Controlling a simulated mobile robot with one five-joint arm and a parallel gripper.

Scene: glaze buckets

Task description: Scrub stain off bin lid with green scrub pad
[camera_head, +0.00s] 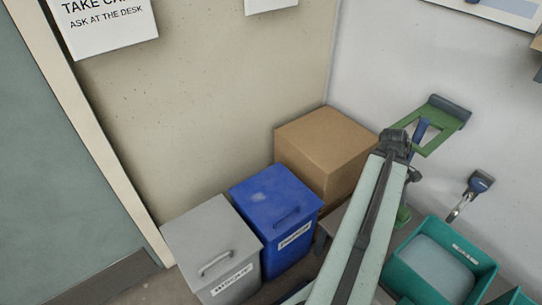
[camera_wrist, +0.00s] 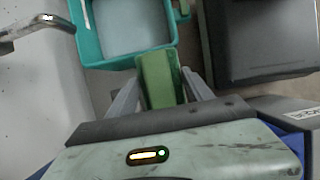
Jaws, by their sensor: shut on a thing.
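My gripper (camera_wrist: 162,85) is shut on a green scrub pad (camera_wrist: 156,78), with one grey finger at each side of it. The pad is held just short of a teal tub (camera_wrist: 128,62) in the wrist view. In the head view my arm largely hides the gripper, and I cannot make out the pad clearly. The blue bin (camera_head: 290,245) stands on the floor at centre, lid shut. A pale smudge (camera_head: 262,197) shows on its lid (camera_head: 257,205), left of the handle. The gripper is right of this bin and apart from it.
A grey bin (camera_head: 212,240) stands left of the blue one, and a cardboard box (camera_head: 325,145) behind it. The teal tub (camera_head: 478,262) and a wall tap (camera_head: 468,190) are at right. A dark block (camera_wrist: 262,40) shows in the wrist view. Space above the bins is clear.

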